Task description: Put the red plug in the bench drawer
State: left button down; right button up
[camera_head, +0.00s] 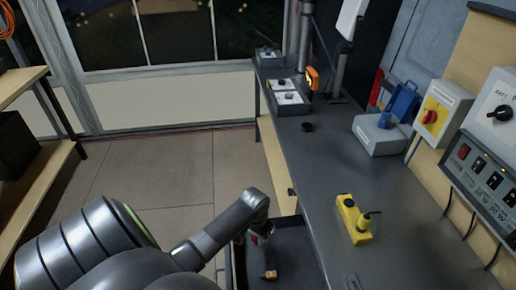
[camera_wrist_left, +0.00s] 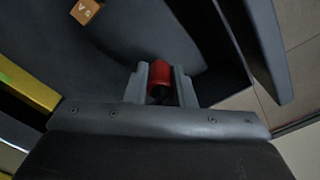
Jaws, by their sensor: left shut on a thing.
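My left gripper (camera_head: 258,236) is over the open bench drawer (camera_head: 292,250). In the left wrist view the two fingers of this gripper (camera_wrist_left: 160,88) are shut on the red plug (camera_wrist_left: 159,72), a small red piece with a dark end. The dark drawer floor (camera_wrist_left: 130,40) lies beneath it. I cannot tell whether the plug touches the floor. In the head view the plug is mostly hidden by the gripper. My right gripper is not in view.
A small orange block (camera_head: 270,274) lies in the drawer. Control boxes (camera_head: 485,165) line the right wall.

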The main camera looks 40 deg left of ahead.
aim_at(256, 243)
pick_arm(q)
jog(key=shift+f, duration=1.9)
jog(key=c, duration=1.2)
grip_release()
jog(key=shift+c, duration=0.2)
jog(key=shift+r, duration=0.1)
jog(key=r, duration=1.2)
jog(key=shift+s+p, duration=0.25)
jog(key=shift+p, duration=0.1)
jog(key=shift+f, duration=0.1)
